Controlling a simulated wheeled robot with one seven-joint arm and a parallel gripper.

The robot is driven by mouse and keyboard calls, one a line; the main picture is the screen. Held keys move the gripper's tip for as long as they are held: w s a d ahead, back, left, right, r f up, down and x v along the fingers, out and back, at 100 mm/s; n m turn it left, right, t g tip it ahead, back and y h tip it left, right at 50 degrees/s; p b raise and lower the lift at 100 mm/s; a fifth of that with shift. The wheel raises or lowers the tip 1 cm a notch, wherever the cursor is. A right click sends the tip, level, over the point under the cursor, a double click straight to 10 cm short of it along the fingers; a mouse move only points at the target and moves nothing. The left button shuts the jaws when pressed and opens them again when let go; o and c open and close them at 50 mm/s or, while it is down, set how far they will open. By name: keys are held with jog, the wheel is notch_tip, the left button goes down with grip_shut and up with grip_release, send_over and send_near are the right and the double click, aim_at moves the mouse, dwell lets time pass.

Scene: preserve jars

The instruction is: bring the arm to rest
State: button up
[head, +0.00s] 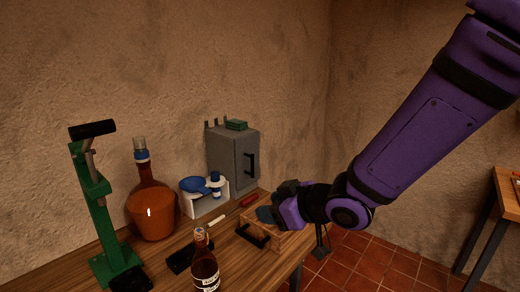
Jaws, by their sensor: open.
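My purple arm comes in from the upper right and reaches down to the table's right part. My gripper (272,213) is at its end, over a shallow wooden tray (282,243) with a dark handle on its front. The fingers are small and partly hidden by the wrist. They appear apart, with nothing clearly held. I cannot tell whether they touch the tray or the dark blue thing beside them.
The wooden table (60,272) holds a green lever press (92,205), a round flask of orange liquid (150,207), a brown bottle (204,268), a white stand with blue parts (206,198), a grey cabinet (228,162) and a red item (248,200). Another table (508,192) stands far right.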

jog(key=s+d+r+m+t+h, duration=0.1)
jog(key=d+r+m+h, duration=0.25)
jog(key=d, duration=0.65)
jog(key=s+d+r+m+h, duration=0.1)
jog(key=d+r+m+h, duration=0.3)
jog(key=d, duration=0.5)
jog(key=s+d+r+m+g+h, duration=0.1)
jog(key=s+d, duration=0.3)
jog(key=s, duration=0.4)
jog(key=s+d+r+m+g+h, duration=0.1)
jog(key=s+d+r+m+g, duration=0.1)
jog(key=s, duration=0.6)
notch_tip(320, 180, up, 3)
jog(key=d+m, duration=0.1)
jog(key=d, duration=0.2)
jog(key=shift+f+g, duration=0.2)
jog(key=shift+g, duration=0.2)
jog(key=shift+s, duration=0.1)
